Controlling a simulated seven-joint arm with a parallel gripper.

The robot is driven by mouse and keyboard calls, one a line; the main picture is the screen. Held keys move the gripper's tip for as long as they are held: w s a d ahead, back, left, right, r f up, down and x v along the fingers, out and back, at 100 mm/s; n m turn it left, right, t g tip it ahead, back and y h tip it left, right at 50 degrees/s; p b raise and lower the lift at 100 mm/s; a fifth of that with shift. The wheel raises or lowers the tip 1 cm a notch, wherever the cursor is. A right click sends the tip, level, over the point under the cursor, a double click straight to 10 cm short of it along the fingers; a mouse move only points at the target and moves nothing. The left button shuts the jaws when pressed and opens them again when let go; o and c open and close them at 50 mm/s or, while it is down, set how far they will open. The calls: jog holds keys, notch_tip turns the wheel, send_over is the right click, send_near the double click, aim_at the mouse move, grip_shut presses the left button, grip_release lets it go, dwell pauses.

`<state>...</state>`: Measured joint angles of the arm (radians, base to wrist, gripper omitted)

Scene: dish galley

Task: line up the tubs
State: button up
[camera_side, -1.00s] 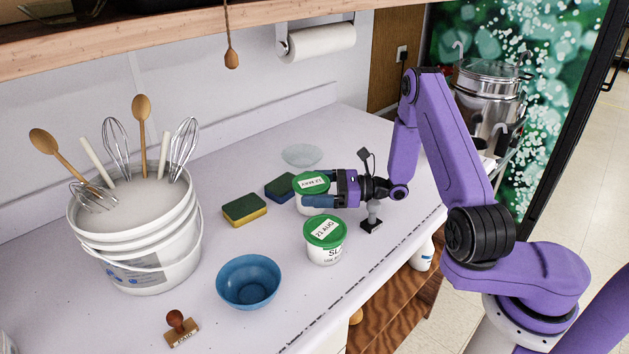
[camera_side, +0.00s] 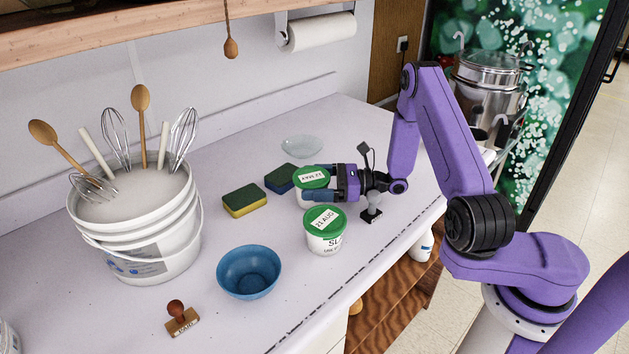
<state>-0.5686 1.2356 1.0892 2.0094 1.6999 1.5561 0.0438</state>
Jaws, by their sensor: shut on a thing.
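Two white tubs with green lids and white date labels stand close together on the pale counter. The front tub (camera_side: 325,240) is upright and free, its lid label reading 21 AUG. The rear tub (camera_side: 312,178) is behind it and slightly left. My gripper (camera_side: 320,183) reaches in from the right and is shut on the rear tub, one finger across its near side. The far finger is mostly hidden behind the tub. The held tub looks upright; its base is partly hidden, so I cannot tell whether it touches the counter.
Two sponges (camera_side: 244,200) lie left of the tubs, and a clear bowl (camera_side: 302,146) is behind. A blue bowl (camera_side: 249,272), a stamp (camera_side: 182,318) and a large bucket of utensils (camera_side: 150,240) are left. A small dark-based stand (camera_side: 372,212) is below my wrist.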

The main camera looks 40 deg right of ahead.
jog(key=shift+f, duration=0.2)
jog(key=o, duration=1.4)
